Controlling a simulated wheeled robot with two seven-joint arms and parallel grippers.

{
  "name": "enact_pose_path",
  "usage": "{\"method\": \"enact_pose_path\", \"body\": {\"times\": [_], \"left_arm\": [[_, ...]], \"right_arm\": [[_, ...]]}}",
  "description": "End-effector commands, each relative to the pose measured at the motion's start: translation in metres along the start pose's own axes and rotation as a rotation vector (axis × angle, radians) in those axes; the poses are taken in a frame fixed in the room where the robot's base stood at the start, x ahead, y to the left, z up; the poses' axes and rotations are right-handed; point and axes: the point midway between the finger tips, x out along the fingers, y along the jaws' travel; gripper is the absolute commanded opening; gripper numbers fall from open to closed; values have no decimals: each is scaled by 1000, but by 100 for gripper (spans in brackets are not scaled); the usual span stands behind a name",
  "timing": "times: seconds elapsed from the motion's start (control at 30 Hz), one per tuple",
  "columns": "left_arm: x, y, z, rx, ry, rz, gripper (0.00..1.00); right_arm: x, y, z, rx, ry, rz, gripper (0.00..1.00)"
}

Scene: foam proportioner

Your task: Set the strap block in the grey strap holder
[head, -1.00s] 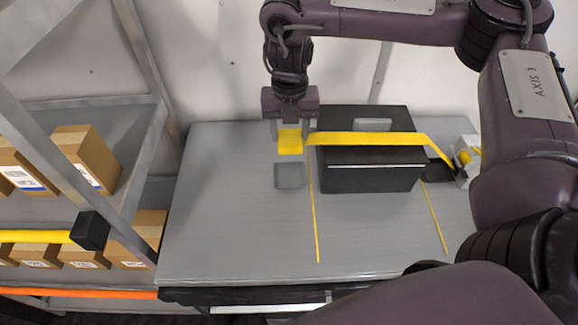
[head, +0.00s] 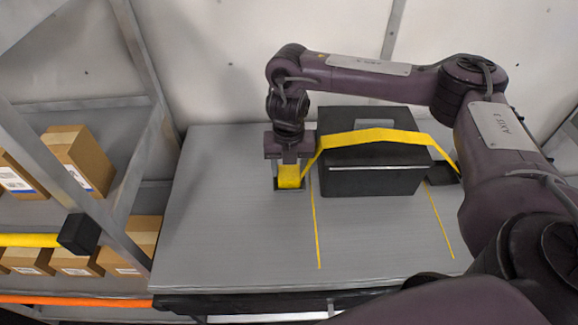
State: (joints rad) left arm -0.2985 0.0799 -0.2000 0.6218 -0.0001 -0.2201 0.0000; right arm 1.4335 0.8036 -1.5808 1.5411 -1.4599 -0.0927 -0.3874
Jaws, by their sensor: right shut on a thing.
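My right gripper (head: 289,180) is shut on the yellow strap block (head: 289,173). The block is at the grey strap holder (head: 289,188), a small square tray on the table left of the black case. The block and gripper cover most of the holder, so I cannot tell whether the block rests fully inside. The yellow strap (head: 372,137) runs from the block up over the black case (head: 372,178) and down its right side. My left gripper is not in view.
The grey table (head: 230,240) is clear at the left and front. Yellow lines (head: 316,225) mark its top beside the case. A metal shelf with cardboard boxes (head: 78,158) stands at the left. A wall closes off the back.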

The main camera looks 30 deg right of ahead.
Motion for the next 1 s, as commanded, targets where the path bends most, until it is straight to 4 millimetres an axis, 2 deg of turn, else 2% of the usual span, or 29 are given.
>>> {"method": "enact_pose_path", "body": {"times": [0.23, 0.27, 0.43, 0.77, 0.87, 1.0], "left_arm": [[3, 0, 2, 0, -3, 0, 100], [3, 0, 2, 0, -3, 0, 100], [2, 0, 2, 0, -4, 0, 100], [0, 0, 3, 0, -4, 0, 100], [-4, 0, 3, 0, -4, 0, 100], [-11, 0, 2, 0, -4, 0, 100]], "right_arm": [[6, 0, 0, 0, 0, 0, 25], [6, 0, 0, 0, 0, 0, 52], [6, 0, 0, 0, 0, 0, 72], [1, 0, 0, 0, 0, 0, 72], [-10, 0, 1, -1, -3, 1, 72], [-37, 0, 2, -2, -6, 1, 72]]}}
